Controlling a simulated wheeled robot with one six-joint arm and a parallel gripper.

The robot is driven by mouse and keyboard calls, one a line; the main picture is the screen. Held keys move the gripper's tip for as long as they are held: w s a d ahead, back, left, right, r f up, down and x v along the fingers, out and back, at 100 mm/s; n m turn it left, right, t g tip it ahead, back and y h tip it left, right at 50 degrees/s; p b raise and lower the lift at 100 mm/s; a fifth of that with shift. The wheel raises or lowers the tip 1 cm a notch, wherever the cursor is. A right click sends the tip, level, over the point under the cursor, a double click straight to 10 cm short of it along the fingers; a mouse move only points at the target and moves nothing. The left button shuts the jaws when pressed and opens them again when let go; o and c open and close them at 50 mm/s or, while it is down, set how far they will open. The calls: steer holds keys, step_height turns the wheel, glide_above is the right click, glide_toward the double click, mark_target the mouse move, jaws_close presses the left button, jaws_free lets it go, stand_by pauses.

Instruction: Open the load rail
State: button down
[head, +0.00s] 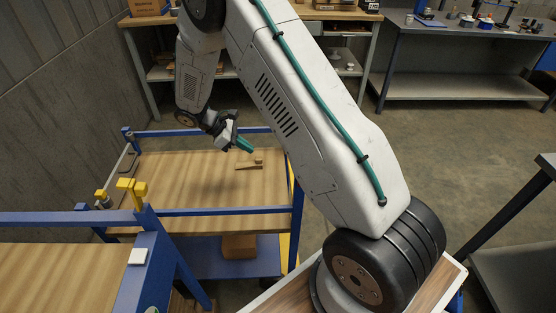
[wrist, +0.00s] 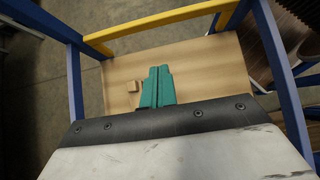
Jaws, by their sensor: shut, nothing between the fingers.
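A blue-framed cart with a wooden deck (head: 190,190) stands left of my arm in the head view. Blue rails run along its far side (head: 205,132) and near side (head: 225,210). In the wrist view a yellow rail (wrist: 160,22) spans one end between blue posts, apart from my fingers. I cannot tell for certain which bar is the load rail. A yellow fitting (head: 131,188) shows at the cart's near left corner. My gripper (head: 246,146) has teal fingers, shut and empty above the deck; they also show in the wrist view (wrist: 158,86).
A small wooden piece (head: 250,164) lies on the deck near my gripper. A brown block (head: 239,246) sits on the lower blue shelf. Another wood-topped blue frame (head: 60,265) stands at the near left. Grey workbenches (head: 470,35) line the back; floor between is clear.

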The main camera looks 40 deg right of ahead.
mark_target(290, 172)
steer(key=s+d+r+x, duration=0.1)
steer(key=x, duration=1.2)
steer(key=shift+d+r, duration=0.3)
steer(key=shift+r, duration=0.05)
